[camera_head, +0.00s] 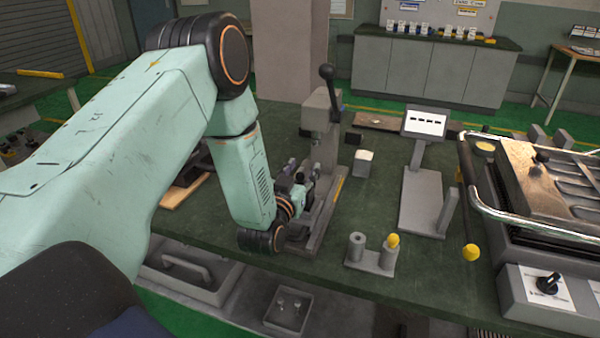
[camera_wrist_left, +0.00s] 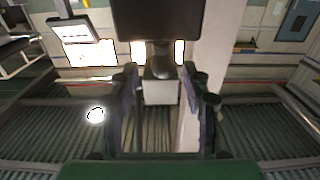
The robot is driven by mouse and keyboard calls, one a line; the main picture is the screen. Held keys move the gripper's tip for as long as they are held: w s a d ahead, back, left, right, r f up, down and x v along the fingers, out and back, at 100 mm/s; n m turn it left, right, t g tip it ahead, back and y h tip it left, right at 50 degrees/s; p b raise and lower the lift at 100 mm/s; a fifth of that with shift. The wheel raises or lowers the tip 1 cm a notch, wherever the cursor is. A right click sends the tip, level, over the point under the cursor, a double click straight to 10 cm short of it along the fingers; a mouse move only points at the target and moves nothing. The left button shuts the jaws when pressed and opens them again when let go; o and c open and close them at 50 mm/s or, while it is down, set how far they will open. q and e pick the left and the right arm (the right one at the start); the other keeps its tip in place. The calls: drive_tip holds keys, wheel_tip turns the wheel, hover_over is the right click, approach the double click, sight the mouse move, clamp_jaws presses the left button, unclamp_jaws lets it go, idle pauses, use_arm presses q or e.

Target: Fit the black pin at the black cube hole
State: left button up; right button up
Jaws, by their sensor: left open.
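My left gripper (camera_head: 302,182) is at the grey lever press (camera_head: 325,150) in the head view, low in front of its column. In the left wrist view the two fingers of this gripper (camera_wrist_left: 164,112) stand apart with a gap between them, and nothing is clearly held. A small black block (camera_head: 353,138) lies on the table right of the press; it may be the black cube, but I see no hole in it. I cannot make out the black pin. In the left wrist view a large dark block (camera_wrist_left: 158,20) hangs above the fingers. My right gripper is not in view.
A grey block with a pale top (camera_head: 364,165) stands right of the press. A two-post holder (camera_head: 357,262) with a yellow-tipped piece stands near the front. A grey stand with a display (camera_head: 424,124) and a railed machine (camera_head: 530,190) are farther right. Green tabletop shows between them.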

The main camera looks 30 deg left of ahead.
use_arm(q)
drive_tip(key=v, duration=1.2)
drive_tip(key=shift+f, duration=0.1)
